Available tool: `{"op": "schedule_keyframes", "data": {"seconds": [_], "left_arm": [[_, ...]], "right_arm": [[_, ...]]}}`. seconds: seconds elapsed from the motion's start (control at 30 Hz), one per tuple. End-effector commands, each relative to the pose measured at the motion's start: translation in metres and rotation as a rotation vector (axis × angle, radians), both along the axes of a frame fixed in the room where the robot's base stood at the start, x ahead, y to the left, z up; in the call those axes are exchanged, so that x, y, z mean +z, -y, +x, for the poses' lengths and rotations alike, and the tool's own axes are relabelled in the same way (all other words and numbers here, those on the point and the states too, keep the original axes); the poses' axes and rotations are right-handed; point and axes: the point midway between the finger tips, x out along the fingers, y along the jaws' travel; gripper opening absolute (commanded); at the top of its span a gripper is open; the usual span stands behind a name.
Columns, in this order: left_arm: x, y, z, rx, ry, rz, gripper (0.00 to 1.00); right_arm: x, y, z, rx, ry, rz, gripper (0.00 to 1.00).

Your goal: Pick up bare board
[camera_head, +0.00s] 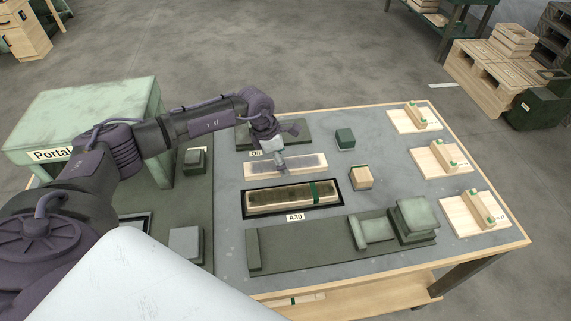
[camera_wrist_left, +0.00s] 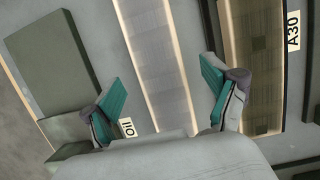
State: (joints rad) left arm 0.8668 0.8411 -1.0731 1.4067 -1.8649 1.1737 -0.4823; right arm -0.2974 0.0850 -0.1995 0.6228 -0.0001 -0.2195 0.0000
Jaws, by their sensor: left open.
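A pale wooden board (camera_head: 303,165) with a dark, worn-looking top and no band lies on the grey table top (camera_head: 227,228) near the sign "OIL". It also shows in the left wrist view (camera_wrist_left: 155,50), running between my fingers. My left gripper (camera_head: 281,165) is open above this board, fingers either side of it and apart from it in the wrist view (camera_wrist_left: 163,85). A second board (camera_head: 275,199) with a green band lies in a black-edged recess by the sign "A30". My right gripper is not in view.
A green fixture with blocks (camera_head: 300,248) lies along the front. A dark green block (camera_head: 345,138) and a wooden block (camera_head: 361,178) stand right of the boards. Several wooden pads with green-tipped pieces line the right edge. A green portal (camera_head: 90,110) stands at left.

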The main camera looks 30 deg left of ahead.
Motion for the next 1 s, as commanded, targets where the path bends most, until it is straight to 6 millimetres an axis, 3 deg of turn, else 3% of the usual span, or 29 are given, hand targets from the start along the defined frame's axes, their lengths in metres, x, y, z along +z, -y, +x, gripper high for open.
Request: {"op": "schedule_keyframes", "data": {"seconds": [0.17,0.4,0.8,1.0], "left_arm": [[-0.016,0.005,0.004,0.0,0.001,-0.001,0.86],[-0.017,0.005,0.004,-0.001,0.002,0.0,0.85],[-0.016,0.005,0.004,-0.001,0.002,-0.001,0.18],[-0.016,0.005,0.004,-0.001,0.002,-0.001,0.17]], "right_arm": [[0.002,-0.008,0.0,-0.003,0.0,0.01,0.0],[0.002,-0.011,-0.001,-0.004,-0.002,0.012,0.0],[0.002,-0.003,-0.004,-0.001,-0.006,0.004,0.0],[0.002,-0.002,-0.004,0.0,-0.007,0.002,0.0]]}}
